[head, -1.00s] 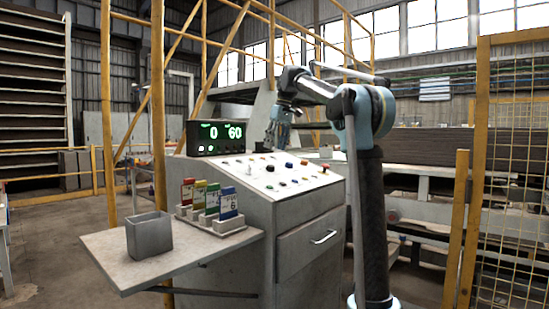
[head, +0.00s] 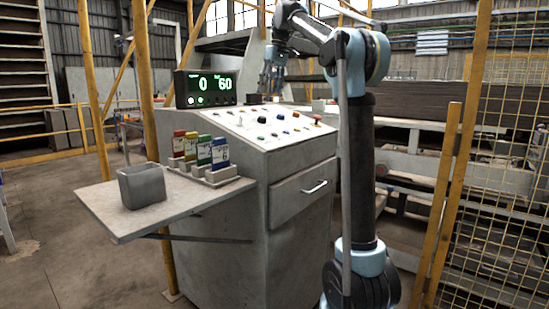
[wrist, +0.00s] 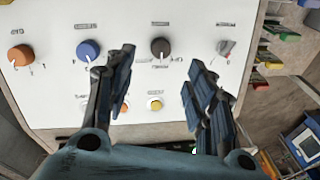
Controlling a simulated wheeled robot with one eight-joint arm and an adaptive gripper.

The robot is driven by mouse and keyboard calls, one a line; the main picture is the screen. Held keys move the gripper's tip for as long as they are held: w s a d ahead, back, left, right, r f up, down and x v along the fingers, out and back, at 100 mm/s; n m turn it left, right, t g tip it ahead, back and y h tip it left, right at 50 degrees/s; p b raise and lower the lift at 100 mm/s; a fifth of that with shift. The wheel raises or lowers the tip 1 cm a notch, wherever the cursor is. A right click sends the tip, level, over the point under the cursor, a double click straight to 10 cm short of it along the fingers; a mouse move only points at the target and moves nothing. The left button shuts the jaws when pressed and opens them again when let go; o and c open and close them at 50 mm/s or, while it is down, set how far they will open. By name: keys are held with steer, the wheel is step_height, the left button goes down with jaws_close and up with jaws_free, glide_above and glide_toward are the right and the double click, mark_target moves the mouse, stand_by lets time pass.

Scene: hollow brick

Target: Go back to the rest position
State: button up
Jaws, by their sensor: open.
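My gripper (wrist: 160,95) is open and empty in the wrist view, its two fingers apart over the white control panel (wrist: 120,68). Knobs show on the panel beyond the fingers: an orange one (wrist: 20,55), a blue one (wrist: 88,50), a dark one (wrist: 160,47) and a grey one (wrist: 225,47). A yellow button (wrist: 155,103) shows between the fingertips. In the head view my gripper (head: 270,82) hangs small behind the sloped panel (head: 262,127) of the grey console. I cannot tell its exact height above the panel there.
A display (head: 205,88) reads 0 and 60. A side shelf (head: 110,217) holds a grey open box (head: 142,187) and a rack with coloured cards (head: 220,152). The console drawer (head: 303,190) is shut. Yellow mesh fencing (head: 500,200) stands at the right.

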steer(key=s+d+f+m, duration=0.2)
steer(key=s+d+f, duration=0.6)
steer(key=s, duration=0.2)
steer(key=s+d+f+m, duration=0.2)
steer(key=s+d+f, duration=0.2)
steer(key=s+f, duration=0.6)
steer(key=s+d+f+m+t+h, duration=0.1)
steer(key=s+d+f, duration=0.4)
steer(key=s+f, duration=0.5)
steer(key=s+d+f+m+t+h, duration=0.1)
steer(key=s+d+f, duration=0.3)
steer(key=s+f, duration=0.6)
step_height(320, 180, down, 10)
steer(key=shift+s+d+f+m, duration=0.2)
steer(key=shift+s+f+m, duration=0.05)
steer(key=shift+m, duration=0.65)
steer(key=shift+w+f, duration=0.2)
steer(key=shift+w, duration=0.25)
steer(key=shift+c, duration=0.6)
